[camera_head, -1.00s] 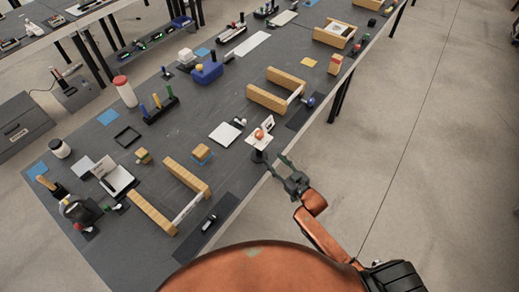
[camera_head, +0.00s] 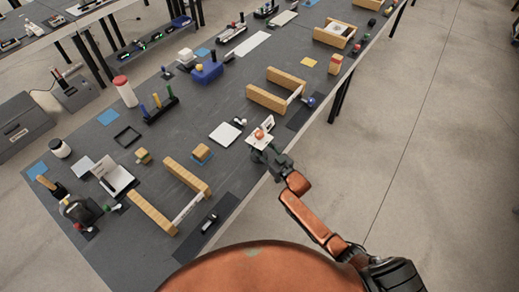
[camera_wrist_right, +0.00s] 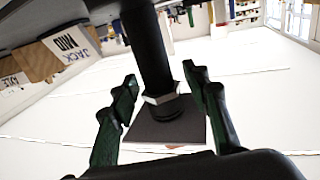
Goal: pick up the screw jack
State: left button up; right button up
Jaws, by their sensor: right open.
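The screw jack shows in the right wrist view as a dark upright post (camera_wrist_right: 148,48) with a silver hex nut and a dark square plate. My right gripper (camera_wrist_right: 160,78) is open, with its green fingers on either side of the post and gaps visible. In the head view, my right gripper (camera_head: 270,156) is at the near edge of the table, just below a white piece with an orange part (camera_head: 260,137). It largely hides the jack's post there. My left gripper is not in view.
The dark table (camera_head: 215,105) carries many parts. A wooden-sided frame (camera_head: 185,176) and a small wooden block (camera_head: 202,151) stand to the left. A white plate (camera_head: 225,133) lies behind, and another wooden frame (camera_head: 268,98) stands farther back. Open floor lies to the right.

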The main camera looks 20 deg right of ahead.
jog(key=c, duration=1.2)
grip_shut()
jog(key=shift+r, duration=0.1)
